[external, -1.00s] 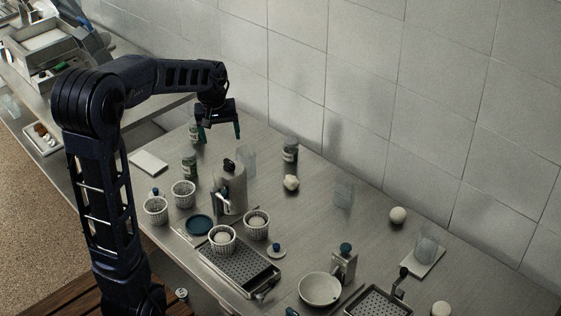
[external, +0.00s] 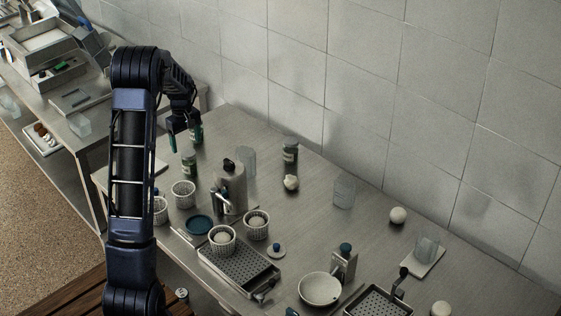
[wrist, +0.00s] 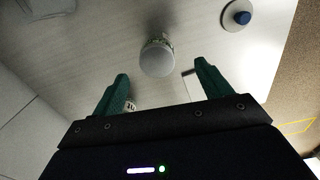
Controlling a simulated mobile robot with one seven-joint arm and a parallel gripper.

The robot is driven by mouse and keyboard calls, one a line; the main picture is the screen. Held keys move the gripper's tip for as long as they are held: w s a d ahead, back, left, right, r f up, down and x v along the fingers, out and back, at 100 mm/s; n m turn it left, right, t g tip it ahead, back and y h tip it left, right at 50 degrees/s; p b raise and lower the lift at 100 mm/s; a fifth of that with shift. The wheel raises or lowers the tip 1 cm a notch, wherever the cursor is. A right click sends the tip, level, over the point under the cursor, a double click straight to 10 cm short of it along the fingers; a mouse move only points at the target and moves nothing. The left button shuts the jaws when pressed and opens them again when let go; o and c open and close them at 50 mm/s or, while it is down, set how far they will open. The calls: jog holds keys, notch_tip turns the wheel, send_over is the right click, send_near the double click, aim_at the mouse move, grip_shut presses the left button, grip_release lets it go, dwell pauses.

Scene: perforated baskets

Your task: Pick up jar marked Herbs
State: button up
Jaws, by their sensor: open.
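My gripper (external: 185,138) is open and empty, with its teal fingers pointing down over the back left of the metal table. In the external view, a dark green jar with a pale label (external: 189,164) stands just below and in front of the fingers. Another labelled jar (external: 290,150) stands farther right by the wall. In the wrist view, a round pale jar lid (wrist: 157,60) lies beyond and between the two fingertips, apart from them. Part of another labelled jar (wrist: 130,106) shows beside the left finger, mostly hidden. The label words are too small to read, so I cannot tell which says Herbs.
A grey canister (external: 230,190), a clear glass (external: 246,161) and a white garlic-like bulb (external: 291,182) stand to the right of the near jar. White perforated baskets (external: 183,194) are at the front. The tiled wall (external: 390,90) bounds the back.

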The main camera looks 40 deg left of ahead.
aim_at(187, 153)
notch_tip(187, 153, down, 6)
jog(key=shift+r, duration=0.2)
jog(key=shift+w+a+f, duration=0.15)
jog(key=shift+f, duration=1.15)
jog(key=shift+w+a+f, duration=0.15)
jog(key=shift+f, duration=1.15)
jog(key=c, duration=1.2)
